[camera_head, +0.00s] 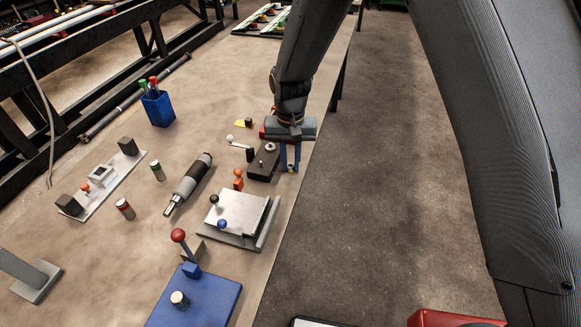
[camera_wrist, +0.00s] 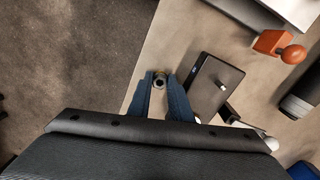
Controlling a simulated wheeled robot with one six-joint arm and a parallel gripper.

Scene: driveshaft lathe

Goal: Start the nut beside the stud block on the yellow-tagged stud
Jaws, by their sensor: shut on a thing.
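The dark stud block (camera_head: 261,164) lies near the table's right edge. It also shows in the wrist view (camera_wrist: 205,92), with a short light stud (camera_wrist: 222,86) standing on it. My gripper (camera_head: 290,168) is beside the block on the side toward the table edge, with blue fingers pointing down. In the wrist view its fingertips (camera_wrist: 160,84) are shut around a small ring-shaped nut (camera_wrist: 159,81) with a dark hole. The nut is apart from the block and its stud; its height above the table is unclear. I cannot make out a yellow tag on the stud.
An orange ball-topped piece (camera_head: 238,181) and a light plate fixture (camera_head: 235,222) stand in front of the block. A white-ended lever (camera_head: 231,138) and a yellow patch (camera_head: 241,124) lie behind it. A grey-black cylinder (camera_head: 188,183) lies to the left. The table edge is close on the right.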

